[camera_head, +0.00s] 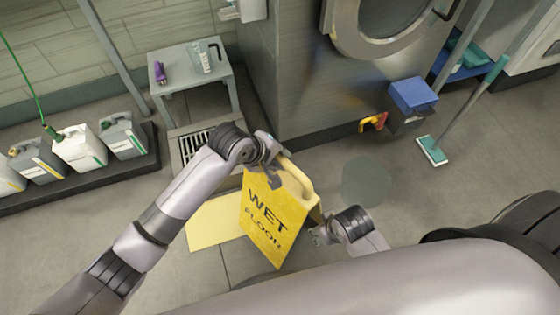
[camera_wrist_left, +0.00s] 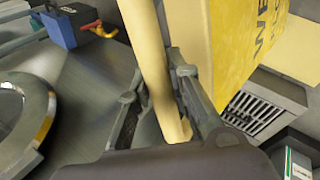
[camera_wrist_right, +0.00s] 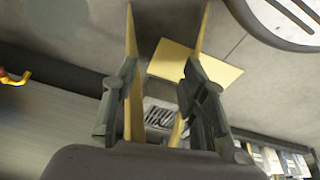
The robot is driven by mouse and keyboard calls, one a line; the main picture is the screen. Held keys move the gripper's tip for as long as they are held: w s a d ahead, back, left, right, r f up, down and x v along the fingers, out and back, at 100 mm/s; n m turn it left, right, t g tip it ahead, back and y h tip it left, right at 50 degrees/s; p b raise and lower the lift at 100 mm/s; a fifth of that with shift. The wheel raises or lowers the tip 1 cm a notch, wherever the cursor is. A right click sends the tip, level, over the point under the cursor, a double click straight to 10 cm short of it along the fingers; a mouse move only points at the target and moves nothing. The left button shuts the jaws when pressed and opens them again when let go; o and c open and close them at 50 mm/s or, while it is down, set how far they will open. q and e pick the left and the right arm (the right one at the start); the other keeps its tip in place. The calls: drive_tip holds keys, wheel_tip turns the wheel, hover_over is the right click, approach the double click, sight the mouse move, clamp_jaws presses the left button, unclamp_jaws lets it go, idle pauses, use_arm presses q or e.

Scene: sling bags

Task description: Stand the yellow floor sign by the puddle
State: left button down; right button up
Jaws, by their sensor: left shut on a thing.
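The yellow WET FLOOR sign (camera_head: 272,222) hangs tilted under my left gripper (camera_head: 272,165), handle up. The left gripper is shut on its pale handle bar, also seen in the left wrist view (camera_wrist_left: 150,70). Its two panels stand slightly apart. My right gripper (camera_head: 318,236) is at the sign's lower right edge. In the right wrist view its fingers are spread, with the thin edges of both panels (camera_wrist_right: 131,45) between them; I cannot tell if they touch. The puddle (camera_head: 367,181) is a dark round patch on the floor, right of the sign.
A flat pale yellow square (camera_head: 212,222) lies on the floor behind the sign. A floor drain (camera_head: 190,148) and small grey table (camera_head: 190,68) are beyond. Jugs (camera_head: 78,150) stand left. Floor around the puddle is clear.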

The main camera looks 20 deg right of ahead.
use_arm(q)
drive_tip(key=shift+f, duration=0.85)
use_arm(e)
wheel_tip(320, 180, up, 2)
use_arm(q)
drive_tip(key=c, duration=1.8)
unclamp_jaws()
drive_tip(key=shift+f, duration=0.15)
drive_tip(key=shift+c, duration=0.2)
drive_tip(key=o, duration=0.4)
drive_tip(key=shift+c, duration=0.2)
use_arm(e)
drive_tip(key=shift+f, duration=0.1)
